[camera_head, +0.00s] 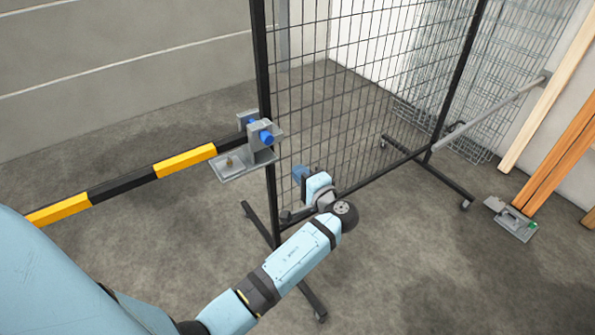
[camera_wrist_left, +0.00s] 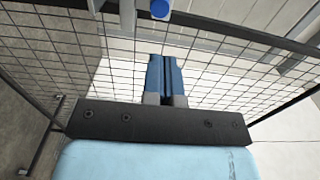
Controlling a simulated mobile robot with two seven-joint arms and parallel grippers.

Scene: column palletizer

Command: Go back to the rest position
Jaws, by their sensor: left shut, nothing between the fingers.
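My left arm reaches in from the lower left of the head view. Its gripper (camera_head: 299,174) is up close to the dark wire mesh panel (camera_head: 330,110); whether it touches the mesh I cannot tell. In the left wrist view the two blue fingers (camera_wrist_left: 165,62) are together with nothing between them, and the mesh stands behind them. My right gripper is in neither view.
A grey bracket with blue knobs (camera_head: 262,148) sits at the panel's left post, beside a yellow-black bar (camera_head: 125,182). The panel stands on wheeled feet (camera_head: 430,170). Wooden planks (camera_head: 565,150) lean at the right. The floor (camera_head: 440,270) in front is clear.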

